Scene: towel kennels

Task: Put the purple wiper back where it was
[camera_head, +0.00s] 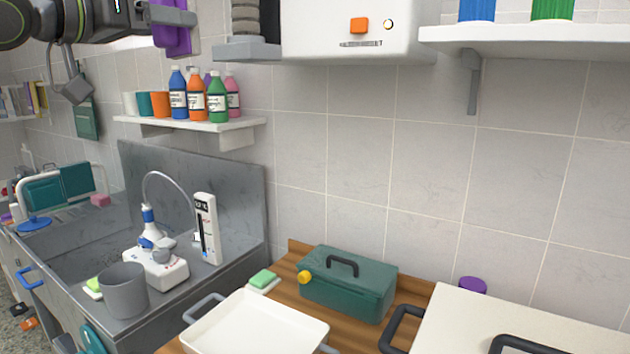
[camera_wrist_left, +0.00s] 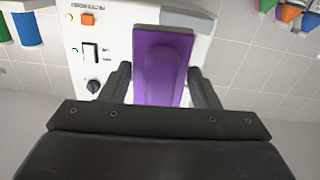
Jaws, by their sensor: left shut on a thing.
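The purple wiper (camera_head: 178,40) is at the top left of the head view, held high in the air. My left gripper (camera_head: 168,18) is shut on it, and its arm comes in from the left. In the left wrist view the wiper (camera_wrist_left: 162,65) stands upright between the two dark fingers of my left gripper (camera_wrist_left: 161,78). The upper end of the wiper is cut off in the head view. My right gripper is not in view.
A white wall unit (camera_head: 350,25) hangs just right of the wiper. Below is a shelf (camera_head: 225,126) with several bottles. A grey sink counter (camera_head: 240,190) is at left. A green toolbox (camera_head: 350,283) and white tray (camera_head: 255,322) are on the wooden counter.

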